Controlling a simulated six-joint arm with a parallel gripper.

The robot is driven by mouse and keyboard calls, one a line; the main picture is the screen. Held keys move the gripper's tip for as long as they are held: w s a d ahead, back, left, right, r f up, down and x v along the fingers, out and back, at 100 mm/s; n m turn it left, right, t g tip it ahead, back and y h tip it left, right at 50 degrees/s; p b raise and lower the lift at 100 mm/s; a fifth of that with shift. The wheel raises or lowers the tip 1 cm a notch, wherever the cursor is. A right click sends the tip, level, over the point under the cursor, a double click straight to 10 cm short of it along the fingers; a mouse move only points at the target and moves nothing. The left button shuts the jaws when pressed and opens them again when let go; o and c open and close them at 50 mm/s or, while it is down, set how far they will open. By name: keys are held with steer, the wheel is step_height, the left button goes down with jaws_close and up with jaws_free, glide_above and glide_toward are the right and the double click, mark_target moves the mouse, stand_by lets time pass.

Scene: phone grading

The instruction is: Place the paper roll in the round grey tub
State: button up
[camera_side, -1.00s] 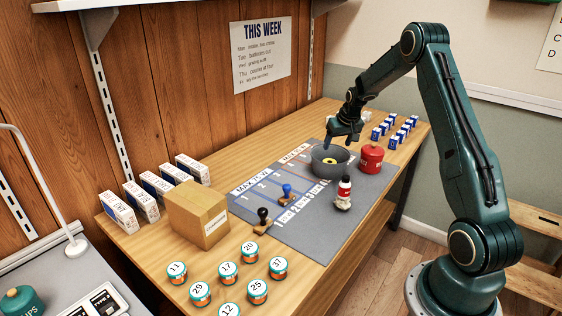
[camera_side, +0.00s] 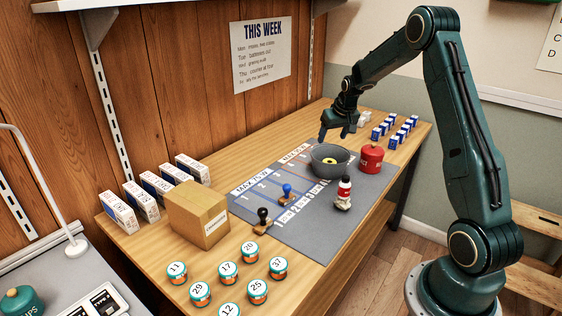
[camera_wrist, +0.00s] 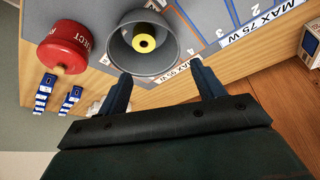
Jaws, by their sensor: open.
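The round grey tub (camera_side: 322,168) stands on the grey mat near its far right end. In the wrist view, the tub (camera_wrist: 121,50) is at the upper middle. A short yellow roll with a dark centre, which looks like the paper roll (camera_side: 330,160), sits inside the tub. It also shows in the wrist view as the yellow paper roll (camera_wrist: 144,34). My gripper (camera_side: 336,134) is open and empty, above and behind the tub on its wall side. In the wrist view, my gripper (camera_wrist: 160,78) has its fingers apart, with nothing between them.
A red canister (camera_side: 371,158) stands right of the tub. A red-and-white figure-like item (camera_side: 344,192) and two stamps, one blue (camera_side: 287,193) and one black (camera_side: 262,219), stand on the mat. Small blue-and-white boxes (camera_side: 393,140) stand at the far right. A cardboard box (camera_side: 198,213) is at left.

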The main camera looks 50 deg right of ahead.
steer(key=s+a+r+n, duration=0.1)
steer(key=s+a+r, duration=0.2)
steer(key=a+r, duration=0.3)
steer(key=s+a+r+n+t, duration=0.15)
steer(key=a+r, duration=0.25)
steer(key=a, duration=0.4)
steer(key=s+a+r+n+g, duration=0.1)
steer(key=s+a+r, duration=0.2)
steer(key=a+r, duration=0.35)
steer(key=s+a+n+y, duration=0.1)
steer(key=s+a, duration=0.6)
steer(key=s, duration=0.3)
steer(key=s+a+n+t+y, duration=0.1)
steer(key=s+a, duration=0.6)
steer(key=s, duration=0.3)
steer(key=shift+n, duration=0.35)
